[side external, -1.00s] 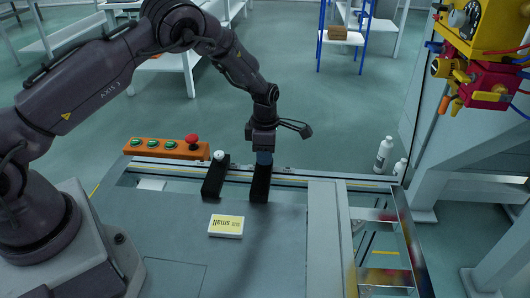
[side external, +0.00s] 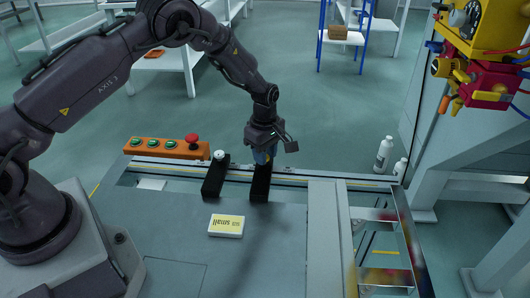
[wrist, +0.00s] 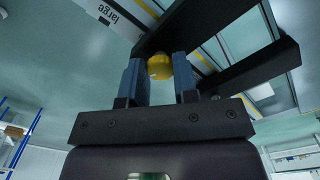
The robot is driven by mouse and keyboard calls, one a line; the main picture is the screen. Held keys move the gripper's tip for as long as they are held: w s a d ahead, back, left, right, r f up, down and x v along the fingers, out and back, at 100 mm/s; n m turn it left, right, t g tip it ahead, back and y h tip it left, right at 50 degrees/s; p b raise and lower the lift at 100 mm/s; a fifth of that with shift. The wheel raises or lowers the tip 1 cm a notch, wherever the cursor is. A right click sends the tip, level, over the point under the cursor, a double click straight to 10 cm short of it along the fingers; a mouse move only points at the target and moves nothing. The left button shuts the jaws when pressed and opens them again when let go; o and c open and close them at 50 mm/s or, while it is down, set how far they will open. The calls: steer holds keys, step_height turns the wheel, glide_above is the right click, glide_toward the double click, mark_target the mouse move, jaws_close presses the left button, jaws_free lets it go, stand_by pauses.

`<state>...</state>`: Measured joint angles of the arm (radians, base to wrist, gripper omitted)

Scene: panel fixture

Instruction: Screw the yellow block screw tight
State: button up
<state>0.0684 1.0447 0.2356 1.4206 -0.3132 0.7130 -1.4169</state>
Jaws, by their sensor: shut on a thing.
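My gripper (side external: 263,157) is low over the far end of the right black block (side external: 260,184). In the wrist view its two blue fingers (wrist: 160,75) stand on either side of the round yellow block screw (wrist: 159,66) and are shut on it. The screw sits at the end of a long black bar (wrist: 195,22). In the side view the screw is hidden by my gripper, so how deep it sits cannot be told.
A second black block (side external: 214,180) with a white knob (side external: 219,155) stands close on the left. An orange button box (side external: 165,148) with a red button is behind it. A white box marked "small" (side external: 226,226) lies in front.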

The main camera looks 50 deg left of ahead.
steer(key=m, duration=0.4)
steer(key=shift+m, duration=0.3)
steer(key=m, duration=0.3)
steer(key=shift+s+m, duration=0.1)
steer(key=shift+m, duration=0.3)
steer(key=m, duration=1.5)
steer(key=shift+a, duration=0.15)
steer(key=m, duration=0.7)
steer(key=o, duration=0.9)
steer(key=shift+a, duration=0.1)
